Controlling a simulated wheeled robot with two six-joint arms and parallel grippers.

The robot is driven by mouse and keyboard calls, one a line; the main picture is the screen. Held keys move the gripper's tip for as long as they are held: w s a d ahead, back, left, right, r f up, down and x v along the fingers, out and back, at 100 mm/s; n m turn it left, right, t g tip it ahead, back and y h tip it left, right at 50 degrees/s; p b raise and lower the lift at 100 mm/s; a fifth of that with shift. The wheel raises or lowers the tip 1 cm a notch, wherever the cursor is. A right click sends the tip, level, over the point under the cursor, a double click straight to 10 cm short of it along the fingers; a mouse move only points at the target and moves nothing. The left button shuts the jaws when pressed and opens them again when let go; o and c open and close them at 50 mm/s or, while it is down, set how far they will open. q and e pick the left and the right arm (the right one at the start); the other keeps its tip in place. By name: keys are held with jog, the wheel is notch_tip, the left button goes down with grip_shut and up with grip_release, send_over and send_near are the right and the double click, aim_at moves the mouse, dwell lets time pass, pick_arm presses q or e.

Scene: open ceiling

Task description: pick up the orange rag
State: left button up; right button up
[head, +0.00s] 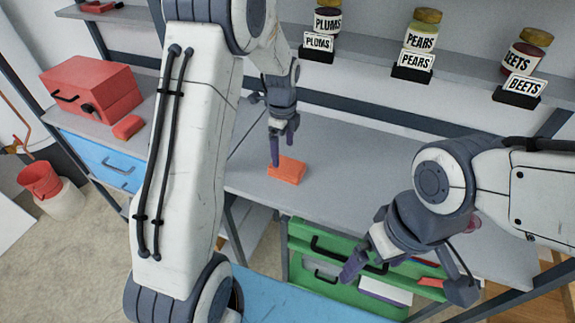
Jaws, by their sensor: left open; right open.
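The orange rag (288,170) is a small, flat, folded-looking block lying on the grey workbench (345,165) near its front edge. My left gripper (280,150) points down at the rag's upper left side, with its purple fingertips close to it. I cannot tell whether a fingertip touches the rag. The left gripper is open and holds nothing. My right gripper (405,282) is at the lower right, in front of the bench and over the green drawer. It is open with its fingers wide apart and empty.
Labelled jars of plums (327,20), pears (421,38) and beets (524,58) stand on the shelf behind. A red toolbox (92,88) sits at the left. The bench right of the rag is clear.

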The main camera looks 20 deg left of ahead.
aim_at(287, 165)
pick_arm(q)
jog(key=shift+w+d+f, duration=0.1)
jog(key=shift+d+f, duration=0.05)
jog(key=shift+f, duration=0.3)
jog(key=shift+w+d+f, duration=0.1)
jog(key=shift+d+f, duration=0.05)
jog(key=shift+f, duration=0.3)
jog(key=f, duration=0.1)
jog(key=f+p, duration=0.1)
jog(key=f, duration=0.2)
jog(key=shift+s+d+f+p, duration=0.1)
jog(key=shift+s+d+p, duration=0.05)
jog(key=shift+d+p, duration=0.15)
jog(key=shift+f, duration=0.6)
jog(key=c, duration=1.1)
jog(key=shift+r, duration=0.15)
jog(key=shift+r, duration=0.55)
notch_tip(287, 165, up, 3)
jog(key=shift+f+b, duration=0.15)
jog(key=shift+b, duration=0.45)
jog(key=d+r, duration=0.2)
jog(key=d, duration=0.1)
jog(key=w+d+r+b, duration=0.1)
jog(key=d+r, duration=0.1)
jog(key=d, duration=0.2)
jog(key=w+d+r+b, duration=0.1)
jog(key=d+r, duration=0.2)
jog(key=d, duration=0.1)
jog(key=shift+w+d, duration=0.1)
jog(key=shift+d, duration=0.05)
